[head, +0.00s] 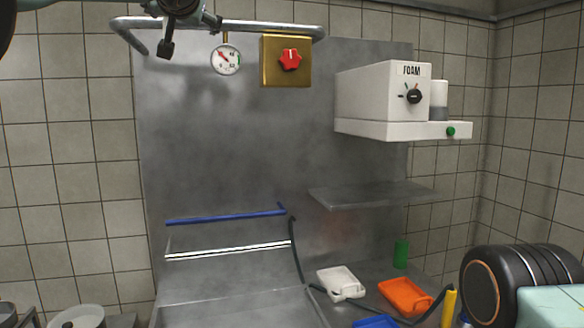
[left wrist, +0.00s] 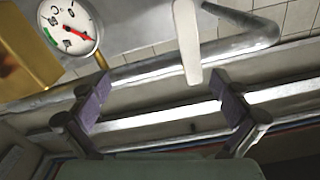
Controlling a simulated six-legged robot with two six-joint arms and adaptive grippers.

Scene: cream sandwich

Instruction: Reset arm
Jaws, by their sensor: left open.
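My left gripper (head: 190,34) is high in the head view, in front of the metal pipe (head: 270,29) near its left bend. In the left wrist view its two fingers (left wrist: 160,88) are spread wide apart. A pale upright bar (left wrist: 187,40) shows between and beyond the fingers there; I cannot tell what it is or whether anything touches it. No object is visibly gripped. My right gripper is not in view.
A pressure gauge (head: 225,59) and brass panel with a red knob (head: 290,60) are right of the gripper. A white FOAM machine (head: 375,92) hangs above a metal shelf (head: 365,194). Below lie a white tray (head: 341,282) and an orange tray (head: 405,296).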

